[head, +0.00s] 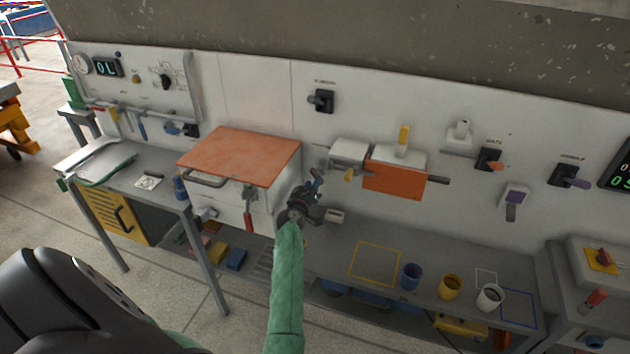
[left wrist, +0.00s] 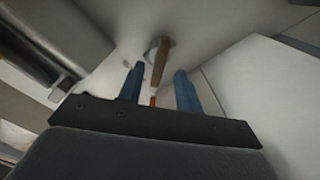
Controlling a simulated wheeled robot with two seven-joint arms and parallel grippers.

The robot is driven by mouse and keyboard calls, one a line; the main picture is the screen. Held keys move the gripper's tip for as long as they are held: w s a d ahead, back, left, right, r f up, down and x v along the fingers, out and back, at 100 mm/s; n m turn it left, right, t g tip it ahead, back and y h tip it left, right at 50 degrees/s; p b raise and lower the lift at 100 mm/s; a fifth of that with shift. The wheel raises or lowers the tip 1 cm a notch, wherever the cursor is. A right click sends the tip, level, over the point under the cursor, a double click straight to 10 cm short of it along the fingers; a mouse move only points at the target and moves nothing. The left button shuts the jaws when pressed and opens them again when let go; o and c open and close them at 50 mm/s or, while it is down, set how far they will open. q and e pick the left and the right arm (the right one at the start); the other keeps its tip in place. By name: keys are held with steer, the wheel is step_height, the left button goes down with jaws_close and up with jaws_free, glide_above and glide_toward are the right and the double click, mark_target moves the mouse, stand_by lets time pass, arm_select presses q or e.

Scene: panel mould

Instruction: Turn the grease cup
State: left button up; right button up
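In the left wrist view, a small round grey fitting with a brown bar across it (left wrist: 160,62) is on the pale panel; it may be the grease cup, but I cannot be sure. My left gripper (left wrist: 159,88) has its two blue fingers apart, with the brown bar ahead of and between them. I see no clear contact. In the head view my left gripper (head: 316,181) is in front of the white panel, right of the orange-topped cabinet. The fitting is not clearly visible there and may be hidden by the gripper. My right gripper is not in view.
The orange-topped cabinet (head: 245,155) stands close left of my gripper. A grey box with an orange front (head: 394,176) projects from the panel on the right. Blue (head: 411,277), yellow (head: 450,287) and white (head: 490,297) cups stand on the bench.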

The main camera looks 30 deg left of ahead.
arm_select(q)
steer(key=shift+x, duration=1.55)
jaws_close()
